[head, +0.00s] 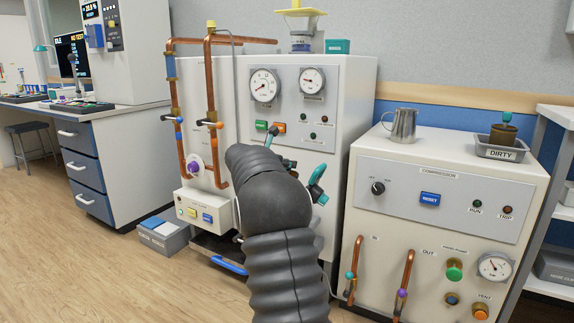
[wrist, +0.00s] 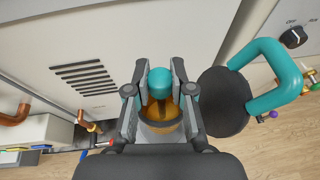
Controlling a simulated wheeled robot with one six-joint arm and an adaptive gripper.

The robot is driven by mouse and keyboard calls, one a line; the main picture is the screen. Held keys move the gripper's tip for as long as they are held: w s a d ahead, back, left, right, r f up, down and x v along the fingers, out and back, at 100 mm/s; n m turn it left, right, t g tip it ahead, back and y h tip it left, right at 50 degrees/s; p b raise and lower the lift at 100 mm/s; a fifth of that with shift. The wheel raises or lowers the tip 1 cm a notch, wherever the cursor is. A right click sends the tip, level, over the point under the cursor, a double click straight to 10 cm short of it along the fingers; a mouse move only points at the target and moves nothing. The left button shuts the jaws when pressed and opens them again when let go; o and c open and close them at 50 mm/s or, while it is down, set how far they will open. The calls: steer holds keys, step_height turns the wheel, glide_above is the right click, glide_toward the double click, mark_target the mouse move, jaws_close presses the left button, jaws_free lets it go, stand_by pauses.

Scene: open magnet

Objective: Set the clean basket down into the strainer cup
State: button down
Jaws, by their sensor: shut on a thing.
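My gripper (wrist: 160,98) is shut on the teal knob of the clean basket (wrist: 160,110) in the wrist view. The basket's amber body shows between the fingers, with a dark rim and grey surface around its lower part. I cannot tell whether that grey surface belongs to the strainer cup, or whether the basket touches it. A black disc (wrist: 222,102) with a curved teal handle (wrist: 275,78) stands just right of the fingers. The teal handle also shows in the head view (head: 318,186). There my dark arm hides the gripper, the basket and any cup behind it.
A grey tray marked DIRTY (head: 500,153) holds a brown basket with a teal knob (head: 504,130) on the right cabinet. A metal jug (head: 402,125) stands left of it. Copper pipes (head: 212,105) rise left of my arm. A grey bin (head: 162,238) sits on the floor.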

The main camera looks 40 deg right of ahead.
steer(key=shift+f+b, duration=0.3)
steer(key=shift+f, duration=1.7)
steer(key=shift+a, duration=0.25)
steer(key=shift+f, duration=3.2)
stand_by(1.2)
steer(key=c, duration=0.9)
jaws_free()
steer(key=shift+c, duration=0.2)
steer(key=shift+a, duration=0.1)
steer(key=v, duration=1.1)
steer(key=shift+s+a+r, duration=0.15)
steer(key=shift+a+r, duration=0.05)
steer(key=shift+a, duration=0.15)
